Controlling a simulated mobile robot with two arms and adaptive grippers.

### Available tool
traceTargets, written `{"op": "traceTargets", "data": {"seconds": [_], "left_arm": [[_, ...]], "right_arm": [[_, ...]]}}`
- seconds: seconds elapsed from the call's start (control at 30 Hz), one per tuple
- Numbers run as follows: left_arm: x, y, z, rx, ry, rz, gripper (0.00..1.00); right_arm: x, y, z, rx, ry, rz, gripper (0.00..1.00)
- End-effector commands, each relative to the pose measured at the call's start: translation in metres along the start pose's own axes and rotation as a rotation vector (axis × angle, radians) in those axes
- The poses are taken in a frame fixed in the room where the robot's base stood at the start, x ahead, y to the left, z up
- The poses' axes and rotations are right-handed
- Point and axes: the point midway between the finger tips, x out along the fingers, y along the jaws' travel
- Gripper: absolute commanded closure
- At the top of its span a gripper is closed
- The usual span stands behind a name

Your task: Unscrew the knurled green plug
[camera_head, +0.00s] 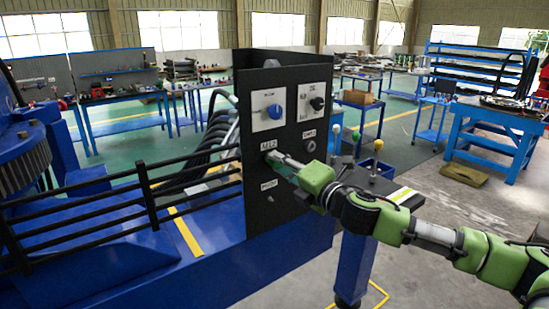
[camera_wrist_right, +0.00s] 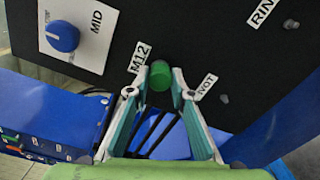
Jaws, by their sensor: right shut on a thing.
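The knurled green plug (camera_wrist_right: 160,74) sits at the black panel (camera_wrist_right: 115,35), just below the M12 label (camera_wrist_right: 138,60). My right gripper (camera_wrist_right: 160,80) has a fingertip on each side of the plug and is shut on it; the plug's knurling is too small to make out. In the head view my right gripper (camera_head: 279,163) reaches the front of the black panel (camera_head: 257,215) from the right, below the M12 label, and hides the plug. My left gripper is not in view.
A blue knob (camera_head: 275,111) and a black knob (camera_head: 317,103) are on white plates above the gripper. A grey stud (camera_head: 310,147) sticks out to its right. Black railings (camera_head: 150,195) stand left of the panel. Small levers with coloured balls (camera_head: 378,145) stand to the right.

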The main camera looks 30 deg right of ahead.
Motion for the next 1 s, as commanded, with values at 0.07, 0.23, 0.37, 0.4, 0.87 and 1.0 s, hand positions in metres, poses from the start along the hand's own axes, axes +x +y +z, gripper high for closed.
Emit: {"op": "traceTargets", "data": {"seconds": [0.07, 0.23, 0.37, 0.4, 0.87, 1.0], "left_arm": [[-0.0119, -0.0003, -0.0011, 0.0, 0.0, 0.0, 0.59], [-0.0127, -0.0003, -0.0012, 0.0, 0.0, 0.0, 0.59], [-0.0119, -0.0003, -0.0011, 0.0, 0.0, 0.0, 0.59], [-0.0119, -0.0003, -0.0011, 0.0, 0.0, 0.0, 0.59], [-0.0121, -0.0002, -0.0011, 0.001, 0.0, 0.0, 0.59], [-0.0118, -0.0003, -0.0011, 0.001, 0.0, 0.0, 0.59]], "right_arm": [[-0.0004, 0.0004, -0.0005, -0.124, 0.005, -0.009, 1.0], [-0.0005, -0.0034, -0.0022, -0.239, 0.005, -0.007, 1.0], [-0.0004, -0.0037, -0.0023, -0.236, 0.005, -0.007, 1.0], [-0.0004, -0.0038, -0.0024, -0.236, 0.006, -0.007, 0.76], [-0.0002, -0.0012, -0.0007, -0.234, 0.002, -0.003, 0.65], [-0.0001, -0.0009, -0.0006, -0.231, 0.002, -0.002, 0.65]]}}
